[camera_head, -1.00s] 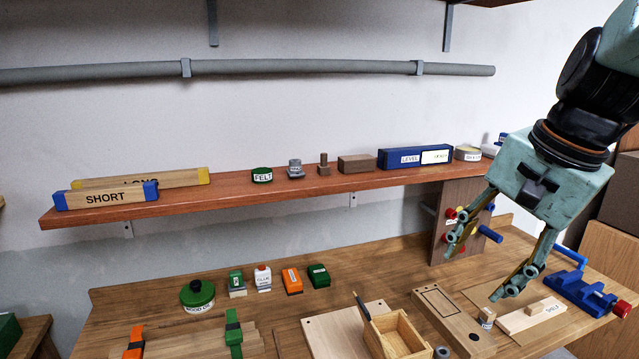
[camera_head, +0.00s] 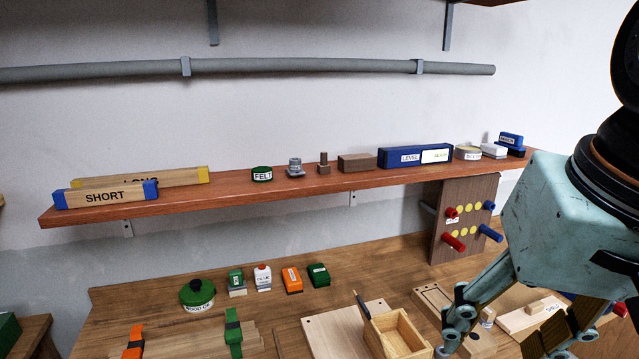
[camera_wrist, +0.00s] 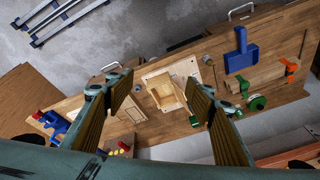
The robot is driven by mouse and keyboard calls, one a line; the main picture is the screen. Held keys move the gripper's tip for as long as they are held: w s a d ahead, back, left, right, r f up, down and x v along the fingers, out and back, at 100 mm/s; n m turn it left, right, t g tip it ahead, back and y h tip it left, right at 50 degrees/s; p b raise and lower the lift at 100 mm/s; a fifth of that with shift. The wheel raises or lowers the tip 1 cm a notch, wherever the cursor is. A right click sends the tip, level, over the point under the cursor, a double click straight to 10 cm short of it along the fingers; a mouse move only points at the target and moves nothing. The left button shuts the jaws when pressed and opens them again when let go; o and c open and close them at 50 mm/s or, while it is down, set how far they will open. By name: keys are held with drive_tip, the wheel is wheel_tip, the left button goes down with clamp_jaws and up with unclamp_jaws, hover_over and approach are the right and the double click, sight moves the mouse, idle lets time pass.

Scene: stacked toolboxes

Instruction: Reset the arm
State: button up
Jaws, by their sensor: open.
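My gripper (camera_head: 500,343) is teal, with its two fingers spread apart and nothing between them. In the head view it hangs at the lower right, in front of the right part of the workbench (camera_head: 360,262). Its fingertips reach the bottom edge of the picture there, and it hides part of the bench. In the wrist view the two fingers of my gripper (camera_wrist: 158,95) stand wide apart, high above the bench. An open wooden box (camera_wrist: 165,91) shows below, between the fingers; the same wooden box (camera_head: 396,335) is left of my gripper in the head view.
A wall shelf (camera_head: 300,186) holds SHORT (camera_head: 105,196) and LONG blocks, a FELT tin (camera_head: 262,174) and a blue LEVEL box (camera_head: 400,158). A peg panel (camera_head: 465,222) stands under its right end. A green-lidded jar (camera_head: 197,293) and small bottles stand on the bench.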

drive_tip(key=s+n, duration=0.2)
drive_tip(key=s, duration=0.1)
drive_tip(key=s+f, duration=0.1)
drive_tip(key=s, duration=0.1)
drive_tip(key=shift+s+a+n, duration=0.1)
drive_tip(key=shift+s+n, duration=0.05)
drive_tip(key=shift+n, duration=0.25)
